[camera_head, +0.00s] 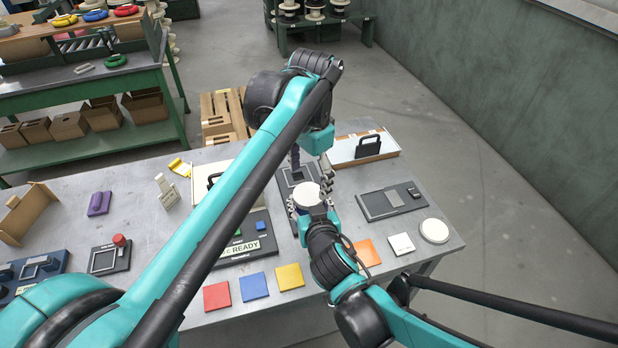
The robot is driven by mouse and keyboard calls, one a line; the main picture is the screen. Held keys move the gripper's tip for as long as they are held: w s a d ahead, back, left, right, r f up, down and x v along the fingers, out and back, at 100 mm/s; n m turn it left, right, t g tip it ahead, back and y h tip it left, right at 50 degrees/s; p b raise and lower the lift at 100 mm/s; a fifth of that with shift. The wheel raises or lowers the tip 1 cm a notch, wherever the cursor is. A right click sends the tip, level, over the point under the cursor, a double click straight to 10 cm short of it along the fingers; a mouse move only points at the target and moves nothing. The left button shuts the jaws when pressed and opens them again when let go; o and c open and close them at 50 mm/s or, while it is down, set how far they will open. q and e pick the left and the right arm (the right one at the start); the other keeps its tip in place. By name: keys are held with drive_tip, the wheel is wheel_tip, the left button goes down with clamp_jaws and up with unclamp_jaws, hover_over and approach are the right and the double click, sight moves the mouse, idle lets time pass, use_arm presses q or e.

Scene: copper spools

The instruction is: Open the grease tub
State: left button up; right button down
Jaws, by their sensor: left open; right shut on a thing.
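A round tub with a white top (305,194) stands upright near the middle of the table; I take it to be the grease tub. My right gripper (311,203) comes in from the front and is shut around the tub's sides. My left gripper (310,163) reaches over from behind and points down, open, with its fingers just behind and above the tub. Whether it touches the tub's top is hard to tell. The tub's lower part is mostly hidden by my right gripper.
A white round disc (434,231) lies at the table's right end, near a grey panel (391,201). Red (217,296), blue (254,287) and yellow (289,277) squares lie along the front edge. A white tray with a black handle (368,146) is at the back. My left arm hides the table's middle.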

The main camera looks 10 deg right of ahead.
sight(308, 193)
use_arm(q)
wheel_tip(308, 193, up, 3)
drive_tip(key=m, duration=0.4)
drive_tip(key=shift+f, duration=0.1)
wheel_tip(308, 193, down, 8)
drive_tip(key=shift+w+r, duration=0.1)
drive_tip(key=shift+r, duration=0.05)
drive_tip(key=c, duration=1.2)
drive_tip(key=n, duration=0.3)
